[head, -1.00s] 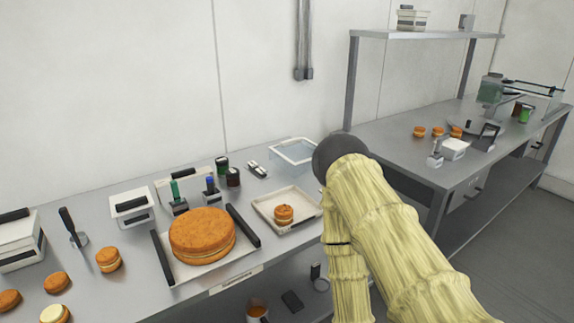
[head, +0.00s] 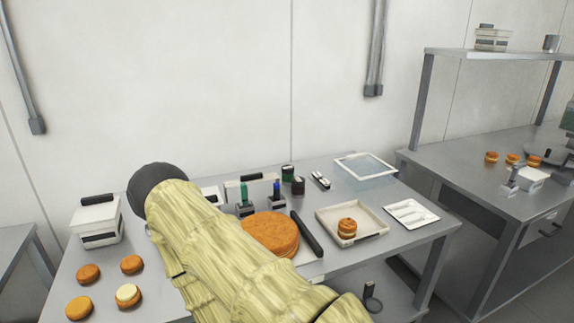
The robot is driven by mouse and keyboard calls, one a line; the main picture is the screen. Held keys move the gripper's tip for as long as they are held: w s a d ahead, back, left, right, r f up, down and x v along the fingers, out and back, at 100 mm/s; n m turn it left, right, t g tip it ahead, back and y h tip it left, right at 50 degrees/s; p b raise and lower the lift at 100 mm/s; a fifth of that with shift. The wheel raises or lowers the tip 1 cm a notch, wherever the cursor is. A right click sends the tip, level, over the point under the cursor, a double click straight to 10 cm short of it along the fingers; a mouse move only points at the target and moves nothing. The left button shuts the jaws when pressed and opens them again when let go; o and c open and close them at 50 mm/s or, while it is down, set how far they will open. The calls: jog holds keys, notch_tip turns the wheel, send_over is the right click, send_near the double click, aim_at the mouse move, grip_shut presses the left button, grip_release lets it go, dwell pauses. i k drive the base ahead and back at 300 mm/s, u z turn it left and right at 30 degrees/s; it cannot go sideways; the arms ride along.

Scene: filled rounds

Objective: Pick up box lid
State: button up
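A white box (head: 97,232) with a dark label stands at the left of the steel counter. Its white lid (head: 96,210) has a black bar handle (head: 97,199) and lies on top of it. Another white box (head: 262,190) with a black handle stands at the back of the counter, behind the cake. A third white box (head: 211,196) is mostly hidden by my sleeved arm. My arm crosses the left and middle of the head view, its dark rounded joint just right of the left box. My gripper does not show.
A large round cake (head: 270,235) sits beside a black bar (head: 307,236). Several small cakes (head: 88,273) lie at front left. A tray (head: 326,215) with one small cake (head: 347,226) and a clear white-rimmed container (head: 373,180) stand to the right. Small jars (head: 298,186) stand near the back.

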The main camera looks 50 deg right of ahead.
aim_at(364, 171)
jog(key=u, duration=1.45)
jog(key=k, duration=1.75)
jog(key=z, duration=2.1)
